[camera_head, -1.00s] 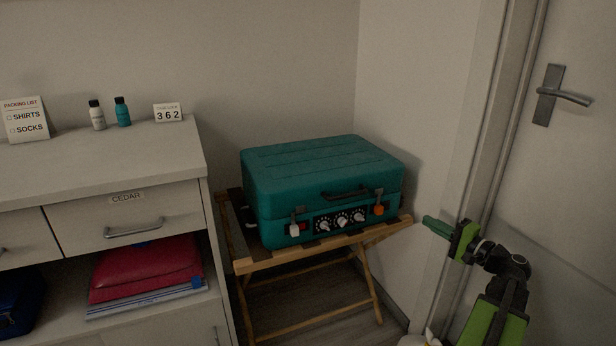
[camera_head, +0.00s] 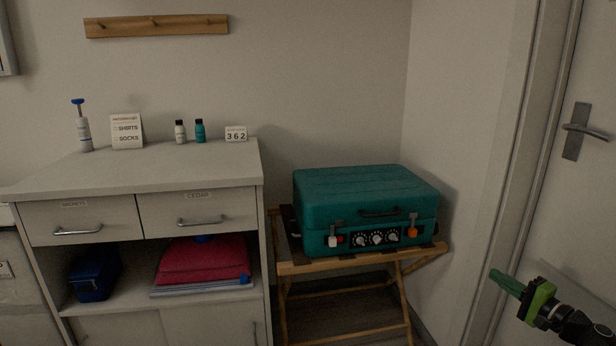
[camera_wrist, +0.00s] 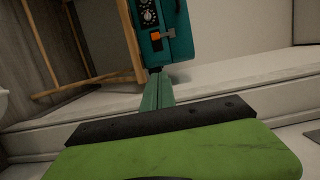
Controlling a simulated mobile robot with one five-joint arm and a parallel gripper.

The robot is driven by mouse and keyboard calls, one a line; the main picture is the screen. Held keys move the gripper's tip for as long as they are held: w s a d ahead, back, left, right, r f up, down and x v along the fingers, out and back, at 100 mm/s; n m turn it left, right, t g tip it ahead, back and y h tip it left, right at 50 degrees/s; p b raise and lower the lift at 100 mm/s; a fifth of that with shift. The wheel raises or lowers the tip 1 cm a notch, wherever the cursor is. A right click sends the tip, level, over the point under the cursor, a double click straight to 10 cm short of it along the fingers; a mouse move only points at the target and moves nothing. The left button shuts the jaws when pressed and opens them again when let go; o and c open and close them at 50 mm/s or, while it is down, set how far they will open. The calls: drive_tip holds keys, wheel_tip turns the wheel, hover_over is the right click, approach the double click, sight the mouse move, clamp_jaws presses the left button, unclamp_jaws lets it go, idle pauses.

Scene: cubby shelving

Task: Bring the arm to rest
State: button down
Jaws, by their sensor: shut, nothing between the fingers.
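My gripper (camera_head: 507,283) is at the lower right of the head view, in front of the door frame. Its green fingers are together with nothing between them. In the wrist view the fingers (camera_wrist: 158,92) point up the picture, below the teal suitcase. My arm runs off the lower right corner of the head view. The teal suitcase (camera_head: 365,200) lies closed on a wooden folding rack (camera_head: 350,262), to the left of my gripper and apart from it. Its front has dials, a white latch and an orange latch.
A cabinet (camera_head: 150,180) with two drawers stands at the left. Bottles and small signs stand on its top; a red folded item (camera_head: 203,262) and a blue bag (camera_head: 94,275) lie on its shelf. A white door (camera_head: 590,200) with a lever handle (camera_head: 587,130) is at the right.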

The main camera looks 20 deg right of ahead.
drive_tip(key=w+a+r+n+g+y+p, duration=0.25)
drive_tip(key=w+a+y, duration=0.25)
drive_tip(key=w+a, duration=0.95)
drive_tip(key=w+a+f+n+g+y+p, duration=0.1)
drive_tip(key=w+a+n+g+y, duration=0.1)
drive_tip(key=a, duration=0.8)
drive_tip(key=w+a+f+n+g+y+p, duration=0.1)
drive_tip(key=w+a+n+g, duration=0.15)
drive_tip(key=a, duration=0.75)
drive_tip(key=s+a+f+n+g+p, duration=0.1)
drive_tip(key=a+f+n+g, duration=0.2)
drive_tip(key=a, duration=0.6)
drive_tip(key=s+a+f+n+g+p, duration=0.1)
drive_tip(key=a+f+n+g+p, duration=0.15)
drive_tip(key=a, duration=0.75)
drive_tip(key=s+a+f+n+g+h+p, duration=0.1)
drive_tip(key=s+a+f+n+g+h, duration=0.3)
drive_tip(key=s+a+f+g+h, duration=0.25)
drive_tip(key=s+d+f+t+h, duration=0.1)
drive_tip(key=s+d+h, duration=0.1)
drive_tip(key=d, duration=0.3)
drive_tip(key=s+d+f+h, duration=0.1)
drive_tip(key=d+f+h, duration=0.15)
drive_tip(key=d, duration=0.25)
wheel_tip(320, 180, up, 38)
drive_tip(key=p, duration=3.8)
drive_tip(key=shift+a, duration=0.3)
